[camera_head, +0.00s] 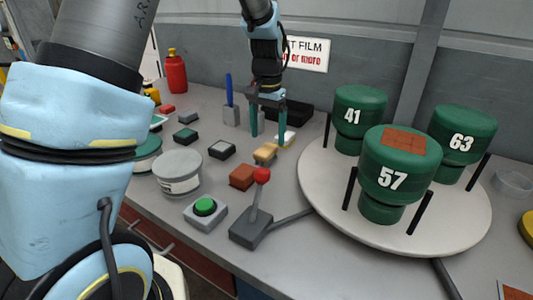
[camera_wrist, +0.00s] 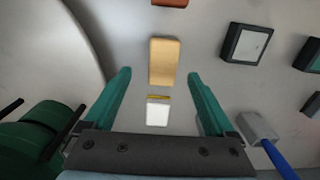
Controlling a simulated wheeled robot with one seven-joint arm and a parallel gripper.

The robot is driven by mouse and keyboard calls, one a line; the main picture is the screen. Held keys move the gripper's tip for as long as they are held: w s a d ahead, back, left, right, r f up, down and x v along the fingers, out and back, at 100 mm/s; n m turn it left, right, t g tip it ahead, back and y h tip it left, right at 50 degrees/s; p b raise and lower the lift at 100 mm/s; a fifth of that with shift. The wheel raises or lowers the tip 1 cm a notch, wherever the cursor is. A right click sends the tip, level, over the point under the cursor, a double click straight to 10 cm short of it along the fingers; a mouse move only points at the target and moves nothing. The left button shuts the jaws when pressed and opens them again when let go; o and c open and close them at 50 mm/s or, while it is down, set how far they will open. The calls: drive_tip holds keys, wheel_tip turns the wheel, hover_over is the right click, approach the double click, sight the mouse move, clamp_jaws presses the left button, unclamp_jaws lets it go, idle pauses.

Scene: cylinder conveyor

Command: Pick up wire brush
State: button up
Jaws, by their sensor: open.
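My gripper (camera_head: 268,138) is open and points down over the grey counter. In the wrist view its two green fingers (camera_wrist: 159,74) are apart, with nothing held. A tan block (camera_wrist: 164,62) lies between and just beyond the fingertips; it also shows in the head view (camera_head: 265,153). I take it for the wire brush, but no bristles can be made out. A small white piece (camera_wrist: 157,114) with a thin yellow strip (camera_wrist: 159,97) lies nearer the palm, in line with the block. The fingers appear apart from both.
A round turntable (camera_head: 320,195) with green numbered cylinders (camera_head: 391,172) stands at right. A grey holder with a blue stick (camera_head: 229,88) stands left of my gripper.

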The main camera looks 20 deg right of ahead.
sight(266, 149)
drive_tip(key=shift+w+a+f+p, duration=0.1)
drive_tip(key=shift+f+p, duration=0.25)
drive_tip(key=shift+f, duration=0.8)
drive_tip(key=shift+w+a+f+p, duration=0.1)
drive_tip(key=shift+f+p, duration=0.2)
drive_tip(key=shift+f, duration=0.85)
clamp_jaws()
